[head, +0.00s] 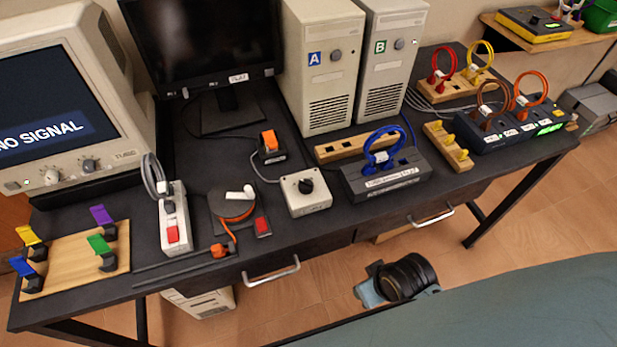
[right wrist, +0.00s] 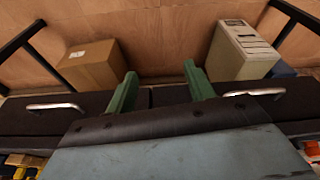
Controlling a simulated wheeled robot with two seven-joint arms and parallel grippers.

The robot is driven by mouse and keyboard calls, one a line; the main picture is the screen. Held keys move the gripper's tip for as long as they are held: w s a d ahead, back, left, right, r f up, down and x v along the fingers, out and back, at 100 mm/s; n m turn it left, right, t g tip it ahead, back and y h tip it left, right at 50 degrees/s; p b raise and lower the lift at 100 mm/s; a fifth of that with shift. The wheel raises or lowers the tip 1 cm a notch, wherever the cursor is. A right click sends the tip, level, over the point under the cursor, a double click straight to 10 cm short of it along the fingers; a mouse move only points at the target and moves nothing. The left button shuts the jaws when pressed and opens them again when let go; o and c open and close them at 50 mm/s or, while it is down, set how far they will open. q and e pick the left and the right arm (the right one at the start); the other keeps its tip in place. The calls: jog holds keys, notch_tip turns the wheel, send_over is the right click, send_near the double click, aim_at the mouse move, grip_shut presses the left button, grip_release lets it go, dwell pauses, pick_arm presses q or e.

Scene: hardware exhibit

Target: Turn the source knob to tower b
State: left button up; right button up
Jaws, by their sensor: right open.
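The source knob appears to be the black knob (head: 306,186) on a small white box (head: 307,201) near the table's front edge in the head view. Its pointer direction is too small to tell. Tower B (head: 389,60) is a beige computer with a green B label, standing at the back right of tower A (head: 322,62), which has a blue A label. In the right wrist view, my right gripper (right wrist: 160,76) is open and empty, its two green fingers apart, facing the floor and drawer fronts. The knob is not in that view. My left gripper is not in view.
A black box with blue cables (head: 386,177) stands right of the white box. An orange cable reel (head: 235,207) sits left of it. Drawer handles (head: 271,270) stick out below the table edge. A cardboard box (right wrist: 92,64) lies on the floor.

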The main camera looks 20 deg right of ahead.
jog(key=w+a+r+n+t+y, duration=0.1)
jog(key=w+a+r, duration=0.1)
jog(key=r, duration=0.4)
jog(key=w+a+r+n+y, duration=0.1)
jog(key=w+a+r+n, duration=0.15)
jog(key=r, duration=0.35)
jog(key=w+a+r+n+y, duration=0.2)
jog(key=w+a+r+n, duration=0.25)
jog(key=a, duration=0.45)
notch_tip(320, 180, up, 8)
jog(key=n+g+h, duration=0.4)
jog(key=n, duration=1.3)
send_over(306, 182)
notch_tip(306, 182, down, 13)
jog(key=shift+r+b, duration=0.1)
jog(key=shift+b, duration=0.5)
